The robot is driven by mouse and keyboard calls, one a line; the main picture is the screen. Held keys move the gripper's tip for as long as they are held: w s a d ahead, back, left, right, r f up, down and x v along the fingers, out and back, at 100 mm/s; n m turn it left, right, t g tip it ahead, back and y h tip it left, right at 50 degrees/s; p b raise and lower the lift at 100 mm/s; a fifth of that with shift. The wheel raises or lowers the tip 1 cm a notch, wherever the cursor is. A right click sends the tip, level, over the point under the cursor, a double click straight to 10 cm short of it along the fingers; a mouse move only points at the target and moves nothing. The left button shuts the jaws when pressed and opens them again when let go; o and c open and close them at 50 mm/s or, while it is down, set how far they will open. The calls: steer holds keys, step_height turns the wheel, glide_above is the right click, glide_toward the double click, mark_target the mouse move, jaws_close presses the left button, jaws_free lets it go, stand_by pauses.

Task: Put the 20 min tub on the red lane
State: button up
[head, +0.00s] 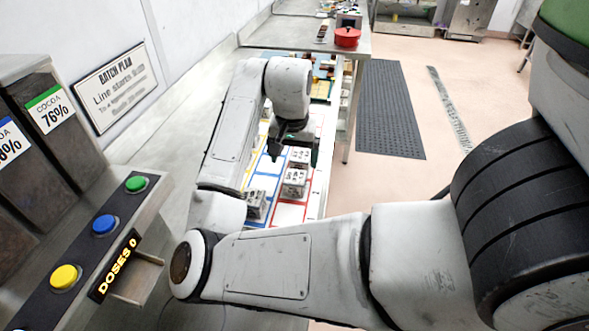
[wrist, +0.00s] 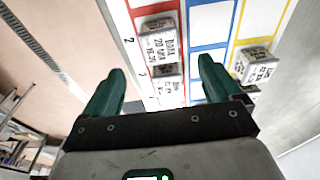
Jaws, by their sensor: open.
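The 20 min tub (wrist: 160,45) is a small light box with dark print; in the wrist view its label appears to read 20 MIN. It stands on the red lane (wrist: 148,9), which has red outlines. A second tub (wrist: 168,86) stands close beside it in the same lane. The head view shows two tubs in that lane, a nearer one (head: 293,183) and a farther one (head: 299,156); labels are unreadable there. My gripper (wrist: 162,68) is open and empty, its green fingers apart above the lane. In the head view my gripper (head: 290,143) is partly hidden.
Another tub (wrist: 256,65) stands on the yellow lane; the blue lane (wrist: 208,22) lies between. At left in the head view is a dispenser with green (head: 136,184), blue (head: 103,224) and yellow (head: 64,277) buttons. A red pot (head: 347,37) stands farther back.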

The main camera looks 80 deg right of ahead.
steer(key=shift+a+r, duration=0.2)
steer(key=shift+r, duration=0.8)
